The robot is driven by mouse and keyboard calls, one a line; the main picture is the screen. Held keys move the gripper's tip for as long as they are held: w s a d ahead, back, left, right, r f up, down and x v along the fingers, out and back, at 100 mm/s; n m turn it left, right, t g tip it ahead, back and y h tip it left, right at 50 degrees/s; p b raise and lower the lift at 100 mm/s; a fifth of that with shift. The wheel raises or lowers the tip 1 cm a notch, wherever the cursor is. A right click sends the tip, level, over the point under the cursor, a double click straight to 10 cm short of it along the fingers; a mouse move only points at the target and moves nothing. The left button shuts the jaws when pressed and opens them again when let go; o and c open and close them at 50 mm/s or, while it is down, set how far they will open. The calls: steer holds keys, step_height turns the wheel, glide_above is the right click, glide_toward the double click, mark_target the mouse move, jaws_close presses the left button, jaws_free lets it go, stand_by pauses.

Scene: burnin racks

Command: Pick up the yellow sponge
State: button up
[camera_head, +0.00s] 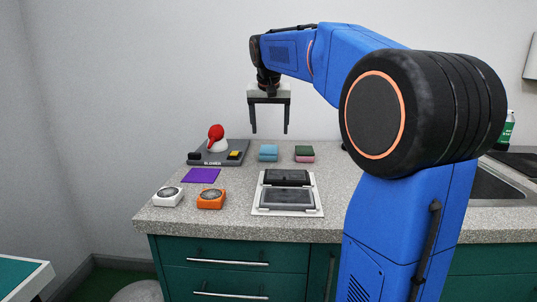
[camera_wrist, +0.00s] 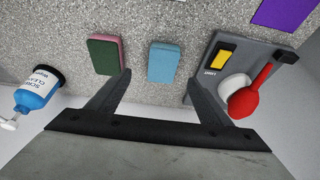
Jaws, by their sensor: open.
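I see no sponge that is plainly yellow. A blue sponge (camera_head: 268,152) and a green-and-pink sponge (camera_head: 305,153) lie apart near the back of the counter. In the wrist view the blue sponge (camera_wrist: 163,62) is between the fingertips in the picture, and the green-and-pink sponge (camera_wrist: 104,54) is left of it. My gripper (camera_head: 270,131) is open and empty, pointing down above the counter.
The grey base (camera_head: 201,160) also carries a red-handled thing (camera_head: 215,134). A purple mat (camera_head: 201,175), white dial (camera_head: 168,196), orange dial (camera_head: 211,198) and dark-lidded device (camera_head: 288,197) are nearer the front. A blue bottle (camera_wrist: 38,89) stands left in the wrist view.

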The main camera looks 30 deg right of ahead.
glide_above(269, 149)
steer(key=s+a, duration=0.1)
steer(key=s, duration=0.2)
step_height(269, 149, down, 5)
steer(key=shift+w+a+r, duration=0.1)
steer(key=shift+a+r, duration=0.05)
steer(key=x, duration=0.5)
steer(key=shift+w+a+r, duration=0.1)
steer(key=shift+w+r, duration=0.05)
steer(key=shift+w, duration=0.2)
steer(key=shift+f, duration=0.4)
steer(key=shift+w, duration=0.1)
steer(key=c, duration=1.2)
